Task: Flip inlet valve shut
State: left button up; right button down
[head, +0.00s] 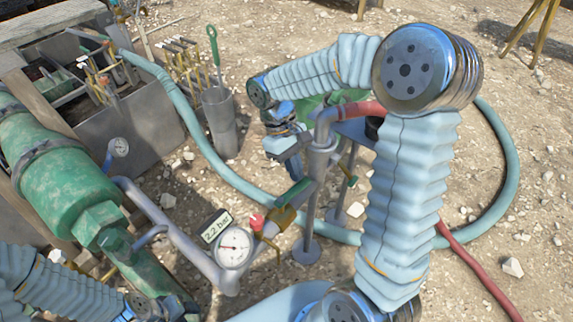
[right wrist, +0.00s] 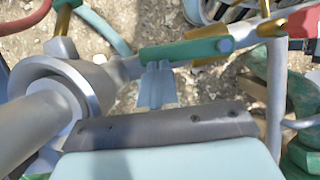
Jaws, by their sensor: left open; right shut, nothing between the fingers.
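The inlet valve has a green lever (head: 299,192) on a brass body (head: 281,219), in a grey pipe behind the round gauge (head: 234,248). In the right wrist view the lever (right wrist: 190,50) lies roughly along the pipe, its bolt at the right end. My right gripper (head: 291,160) is shut and empty, hanging just above the valve. In the right wrist view its fingertips (right wrist: 157,70) overlap the lever's left, free end; I cannot tell if they touch. My left gripper (head: 155,306) is low at the left; its fingers are hard to make out.
A green pump (head: 60,170) stands at the left. A teal hose (head: 250,190) loops over gravel. A grey tube with a green-handled tool (head: 214,50) stands behind.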

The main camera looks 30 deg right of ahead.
pick_arm(q)
jog(key=shift+d+r+p, duration=0.15)
jog(key=shift+r+p, duration=0.65)
jog(key=shift+p, duration=0.1)
pick_arm(e)
jog(key=v, duration=1.3)
jog(key=shift+w+r, duration=0.15)
jog(key=shift+r, duration=0.2)
